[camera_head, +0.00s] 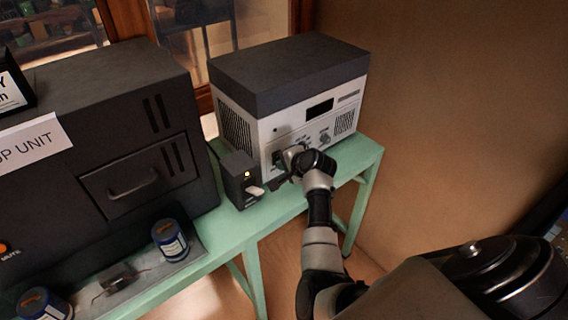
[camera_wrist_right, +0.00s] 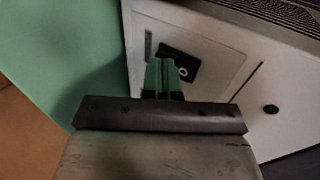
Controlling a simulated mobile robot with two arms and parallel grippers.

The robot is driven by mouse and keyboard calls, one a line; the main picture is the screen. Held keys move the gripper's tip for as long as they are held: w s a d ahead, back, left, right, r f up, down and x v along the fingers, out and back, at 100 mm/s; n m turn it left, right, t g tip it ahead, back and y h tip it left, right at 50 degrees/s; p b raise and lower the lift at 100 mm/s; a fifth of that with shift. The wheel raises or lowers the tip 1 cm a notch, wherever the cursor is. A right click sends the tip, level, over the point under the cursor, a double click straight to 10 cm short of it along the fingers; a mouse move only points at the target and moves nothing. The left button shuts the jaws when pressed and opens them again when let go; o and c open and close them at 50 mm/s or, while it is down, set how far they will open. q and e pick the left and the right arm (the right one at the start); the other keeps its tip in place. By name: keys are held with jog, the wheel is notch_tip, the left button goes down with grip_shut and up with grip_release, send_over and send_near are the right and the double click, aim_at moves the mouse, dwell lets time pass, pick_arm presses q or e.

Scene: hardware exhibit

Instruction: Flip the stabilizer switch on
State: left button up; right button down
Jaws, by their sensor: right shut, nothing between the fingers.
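The stabilizer (camera_head: 292,100) is a white-grey box with a dark top on the green table. Its front faces my right arm. In the right wrist view, a black rocker switch (camera_wrist_right: 182,66) with a white ring mark sits in a recessed panel on the white front (camera_wrist_right: 215,50). My right gripper (camera_head: 283,176) is at the lower left of this front. Its green fingertips (camera_wrist_right: 159,76) are shut and empty, just in front of the switch and overlapping its left edge in the picture. I cannot tell whether they touch. My left gripper is not in view.
A large dark unit (camera_head: 90,130) with a handle fills the left. Blue cans (camera_head: 171,241) stand before it. The green table (camera_head: 362,160) ends at the right.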

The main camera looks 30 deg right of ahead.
jog(key=shift+w+f+b, duration=0.1)
jog(key=shift+f+b, duration=0.15)
jog(key=shift+b, duration=0.15)
jog(key=shift+r+t, duration=0.15)
jog(key=shift+t, duration=0.25)
jog(key=shift+w+r+p, duration=0.1)
jog(key=shift+r+p, duration=0.75)
jog(key=shift+p, duration=0.15)
